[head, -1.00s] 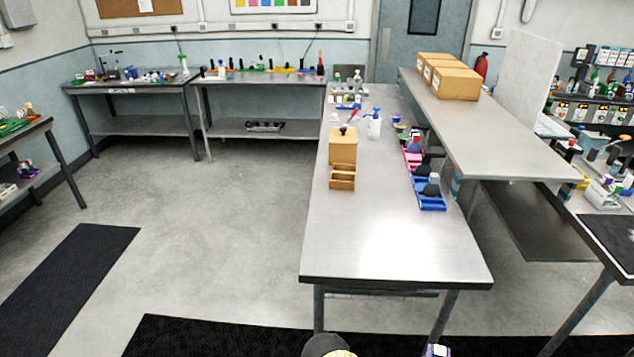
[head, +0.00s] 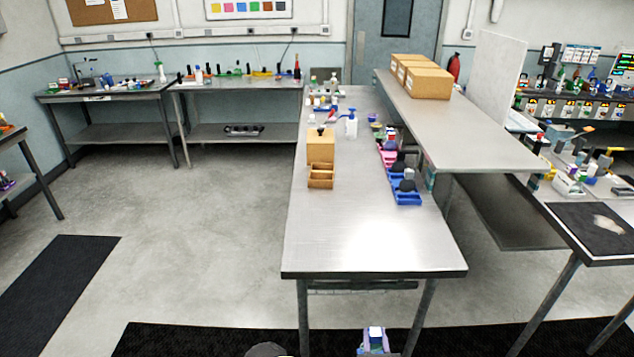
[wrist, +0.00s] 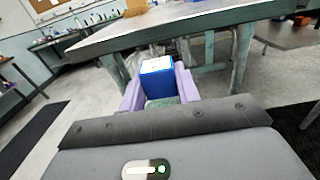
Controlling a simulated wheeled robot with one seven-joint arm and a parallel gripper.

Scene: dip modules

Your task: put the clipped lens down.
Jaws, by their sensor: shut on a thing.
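My gripper (wrist: 159,92) is shut on a small boxy blue thing with a white top (wrist: 157,68), which I take to be the clipped lens. The pale purple fingers press on its left and right sides. In the head view my gripper (head: 374,346) shows at the bottom edge with the white and blue top of the lens (head: 376,332) between its fingers. It is held in the air, on the near side of the steel table (head: 350,240) and clear of it. The lower part of the lens is hidden by the gripper.
The near end of the steel table is bare. Farther back stand a wooden box (head: 320,147), blue trays (head: 407,198) and a spray bottle (head: 351,124). A raised shelf (head: 460,150) with cardboard boxes (head: 428,82) overhangs the right side. A dark mat (head: 603,228) lies on the right table.

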